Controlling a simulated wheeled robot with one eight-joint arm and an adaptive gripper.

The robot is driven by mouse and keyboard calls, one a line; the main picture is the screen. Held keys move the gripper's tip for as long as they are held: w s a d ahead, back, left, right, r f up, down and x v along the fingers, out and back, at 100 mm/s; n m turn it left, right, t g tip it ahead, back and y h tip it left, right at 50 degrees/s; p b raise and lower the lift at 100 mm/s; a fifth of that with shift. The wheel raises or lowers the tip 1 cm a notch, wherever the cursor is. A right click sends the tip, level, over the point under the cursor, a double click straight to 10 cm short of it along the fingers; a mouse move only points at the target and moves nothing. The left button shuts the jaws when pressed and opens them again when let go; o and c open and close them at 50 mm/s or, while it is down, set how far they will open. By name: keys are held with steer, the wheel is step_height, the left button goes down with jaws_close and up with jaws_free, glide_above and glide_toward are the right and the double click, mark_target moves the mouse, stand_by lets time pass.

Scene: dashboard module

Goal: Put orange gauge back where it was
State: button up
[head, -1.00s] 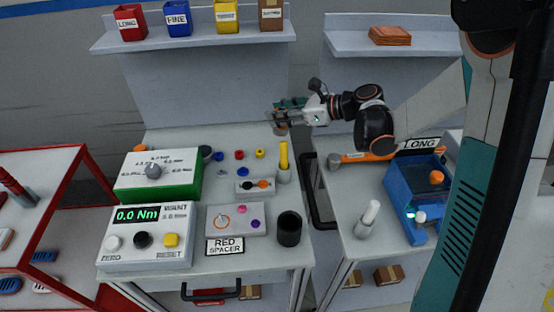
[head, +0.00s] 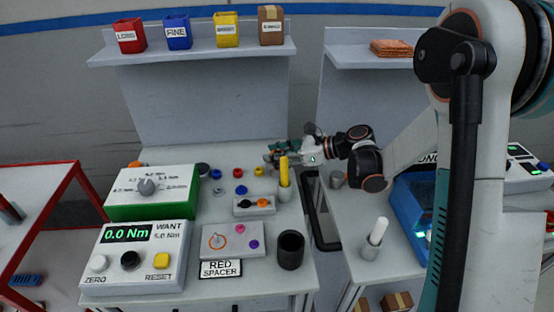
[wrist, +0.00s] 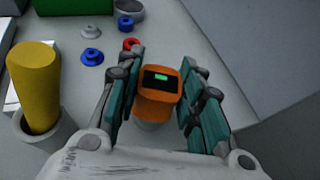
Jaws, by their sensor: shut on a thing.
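The orange gauge (wrist: 160,84) has a small dark display with a green readout. It sits between the teal finger pads of my gripper (wrist: 155,95) in the wrist view, and my gripper is shut on it. A pale round part shows under the gauge. In the head view my gripper (head: 272,158) is over the back right of the left bench, just behind the yellow-handled tool (head: 284,171). The gauge cannot be made out clearly there. Whether the gauge touches the bench is not clear.
The yellow tool stands in a grey cup (wrist: 55,125), close left of my gripper. Red, blue and yellow small parts (head: 240,190) lie to the left. A black cup (head: 290,250) stands in front. A gap separates the left bench from the right bench (head: 365,250).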

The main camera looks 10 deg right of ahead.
steer(key=shift+f, duration=0.1)
steer(key=o, duration=1.2)
steer(key=shift+d, duration=0.1)
steer(key=p+v, duration=0.1)
steer(key=v, duration=0.3)
steer(key=p+v, duration=0.1)
steer(key=v, duration=0.1)
steer(key=shift+s+r+p, duration=0.1)
steer(key=shift+r+p, duration=0.2)
steer(key=shift+p, duration=0.05)
steer(key=shift+s+d+r, duration=0.1)
steer(key=shift+s+d, duration=0.15)
steer(key=shift+d, duration=0.25)
